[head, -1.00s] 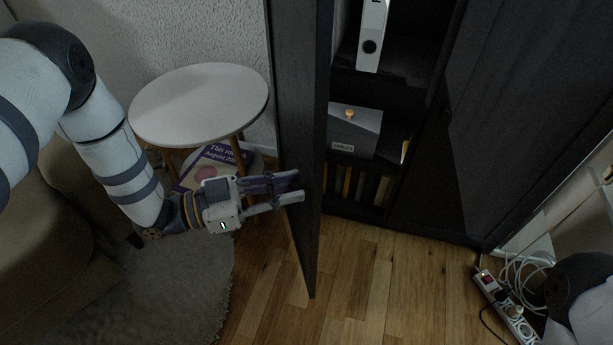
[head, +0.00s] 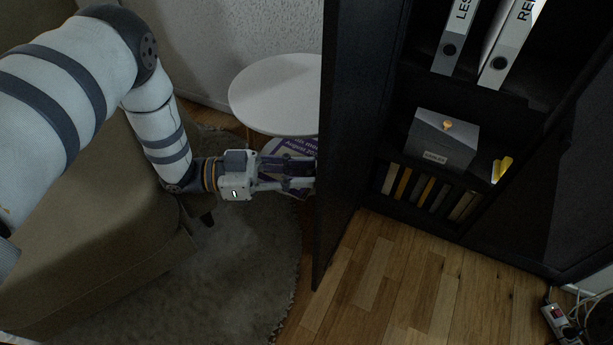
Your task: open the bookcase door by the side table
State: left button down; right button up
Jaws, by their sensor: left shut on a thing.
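The dark bookcase door (head: 352,130) stands swung out from the bookcase (head: 470,228), with its inner face partly showing and shelves exposed to its right. The round white side table (head: 275,92) is left of the door, partly hidden behind it. My left gripper (head: 303,173) is at the door's outer side, in front of the table, shut on part of the door at about mid-height. The exact grip point, and any handle there, are hidden. My right gripper is not in view.
A grey box (head: 442,142), binders (head: 505,48) and books (head: 425,190) sit on the shelves. A magazine (head: 290,150) lies below the tabletop. A sofa (head: 95,225) stands at left on a grey rug (head: 235,270). Wood floor before the bookcase is clear. A power strip (head: 560,322) lies lower right.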

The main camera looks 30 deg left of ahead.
pick_arm(q)
jog(key=shift+w+a+r, duration=0.3)
jog(key=shift+w+a, duration=0.35)
jog(key=shift+a, duration=0.1)
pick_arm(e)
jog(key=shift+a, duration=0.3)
pick_arm(q)
jog(key=c, duration=1.7)
grip_release()
jog(key=shift+o, duration=1.2)
jog(key=shift+w+d+f, duration=0.15)
jog(key=shift+w, duration=0.1)
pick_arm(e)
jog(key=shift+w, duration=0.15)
pick_arm(q)
jog(key=shift+s+a+f, duration=0.15)
jog(key=shift+s+a, duration=0.05)
jog(key=shift+s, duration=0.1)
jog(key=v, duration=1.2)
jog(key=shift+d, duration=0.1)
